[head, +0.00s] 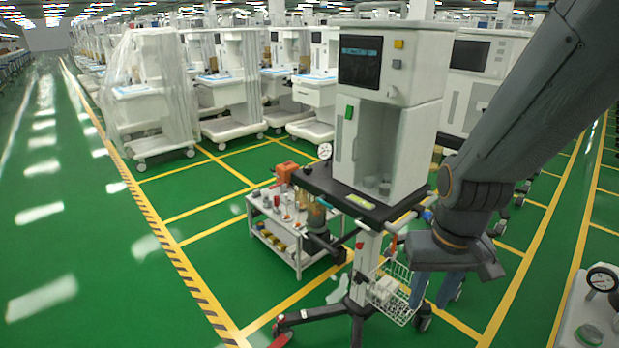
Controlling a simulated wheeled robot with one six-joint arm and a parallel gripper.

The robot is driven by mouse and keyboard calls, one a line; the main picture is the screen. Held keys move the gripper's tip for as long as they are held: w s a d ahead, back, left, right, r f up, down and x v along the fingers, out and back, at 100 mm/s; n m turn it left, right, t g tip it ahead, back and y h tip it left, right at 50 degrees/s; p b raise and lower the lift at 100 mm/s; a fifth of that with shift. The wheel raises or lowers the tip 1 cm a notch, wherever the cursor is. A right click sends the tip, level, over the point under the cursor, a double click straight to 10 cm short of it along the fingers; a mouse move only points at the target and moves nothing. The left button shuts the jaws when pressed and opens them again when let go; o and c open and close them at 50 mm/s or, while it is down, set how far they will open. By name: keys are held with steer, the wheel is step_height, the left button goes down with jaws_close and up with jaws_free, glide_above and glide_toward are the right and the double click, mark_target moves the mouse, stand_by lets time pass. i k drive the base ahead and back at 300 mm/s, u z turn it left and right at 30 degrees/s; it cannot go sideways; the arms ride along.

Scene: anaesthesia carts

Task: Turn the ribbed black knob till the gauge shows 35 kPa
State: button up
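A small round white gauge (325,151) stands at the left edge of the dark cart top, too small to read. A second, larger gauge (602,279) with a black rim stands on a white surface at the lower right, cut by the picture edge; its reading is unclear. A dark round part (588,335) lies below this gauge; I cannot tell whether it is the ribbed black knob. My grey arm comes from the upper right. My gripper (455,257), at its lower end, appears in front of the cart's right side, apart from both gauges.
A white machine (412,75) stands on the dark cart top (322,181), with a wire basket (402,309) below. A low white trolley (292,258) with small items stands at left. Wrapped machines (143,100) line the back. The green floor at left is clear.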

mark_target(308, 169)
steer(key=k, duration=0.5)
steer(key=u, duration=2.15)
steer(key=i, duration=2.25)
steer(key=z, duration=2.75)
steer(key=i, duration=0.5)
steer(key=z, duration=0.15)
